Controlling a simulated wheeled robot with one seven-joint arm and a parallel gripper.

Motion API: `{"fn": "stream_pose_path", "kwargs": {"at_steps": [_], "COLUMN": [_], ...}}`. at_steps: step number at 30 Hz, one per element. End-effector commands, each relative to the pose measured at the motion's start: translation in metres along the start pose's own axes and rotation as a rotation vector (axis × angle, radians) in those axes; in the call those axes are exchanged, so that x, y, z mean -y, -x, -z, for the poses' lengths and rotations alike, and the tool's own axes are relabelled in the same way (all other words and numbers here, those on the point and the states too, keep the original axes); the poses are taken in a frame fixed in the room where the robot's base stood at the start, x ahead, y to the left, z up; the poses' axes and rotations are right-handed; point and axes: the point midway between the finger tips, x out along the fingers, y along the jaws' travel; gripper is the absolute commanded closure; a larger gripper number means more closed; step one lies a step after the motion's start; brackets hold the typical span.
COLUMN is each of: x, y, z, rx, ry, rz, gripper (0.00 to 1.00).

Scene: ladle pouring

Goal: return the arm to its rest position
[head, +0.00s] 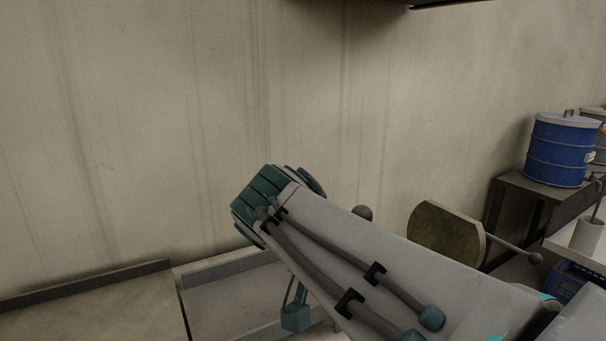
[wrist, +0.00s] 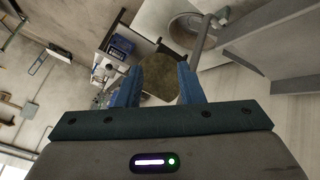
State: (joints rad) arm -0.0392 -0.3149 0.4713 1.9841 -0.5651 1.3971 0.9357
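My gripper (wrist: 158,82) shows in the wrist view with two blue fingers set apart. It is open, and I see nothing held between them. A dark olive rounded thing (wrist: 158,76) shows in the gap, seemingly beyond the fingers. My arm (head: 370,262) reaches across the lower right of the head view, raised in front of the wall. The fingers cannot be made out in the head view. In the wrist view, a round grey vessel (wrist: 184,27) with a pale rod beside it sits at the top. I cannot tell whether the rod is a ladle.
A blue drum (head: 564,150) stands on a dark stand (head: 519,197) at the right. An olive rounded panel (head: 445,232) with a ball-ended rod is behind my arm. A pale bench (head: 90,305) runs along the wall (head: 130,130). A dark edge (head: 440,3) overhangs the top.

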Motion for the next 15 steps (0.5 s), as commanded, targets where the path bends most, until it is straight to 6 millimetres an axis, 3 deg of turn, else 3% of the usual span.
{"fn": "stream_pose_path", "kwargs": {"at_steps": [1,6,15], "x": [-0.017,-0.045,-0.064], "y": [-0.001,-0.030,-0.049], "z": [0.001,-0.025,-0.060], "rx": [0.060,0.211,0.258], "ry": [0.050,0.188,0.248], "rz": [0.033,0.222,0.501], "gripper": [0.66,0.66,0.66]}}
